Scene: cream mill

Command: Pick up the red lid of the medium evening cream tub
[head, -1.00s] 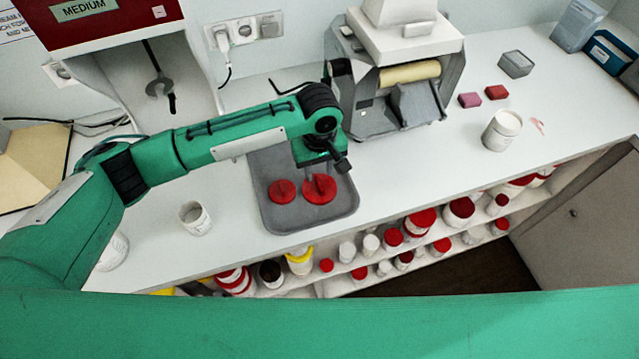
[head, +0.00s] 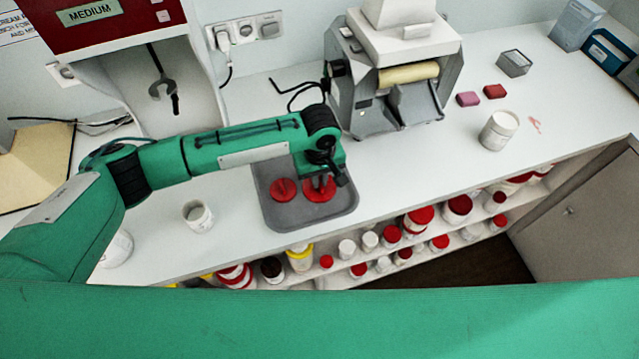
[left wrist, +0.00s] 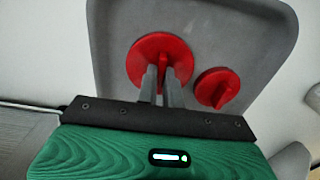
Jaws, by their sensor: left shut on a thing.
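Two red lids lie on a grey tray (head: 270,210) on the white counter. The larger red lid (head: 317,193) is on the right in the head view. It also shows in the left wrist view (left wrist: 142,54), left of the smaller red lid (left wrist: 218,87). The smaller lid shows in the head view (head: 283,190) too. My left gripper (head: 322,180) is above the larger lid, pointing down. In the left wrist view its fingers (left wrist: 162,78) are shut on the raised grip of the larger lid. The lid appears to rest on the tray. My right gripper is not in view.
An open white tub (head: 197,216) stands left of the tray. Another white tub (head: 499,130) stands at the right, near two small coloured blocks (head: 482,95). A grey machine (head: 395,95) stands behind the tray. Shelves below the counter edge hold several tubs.

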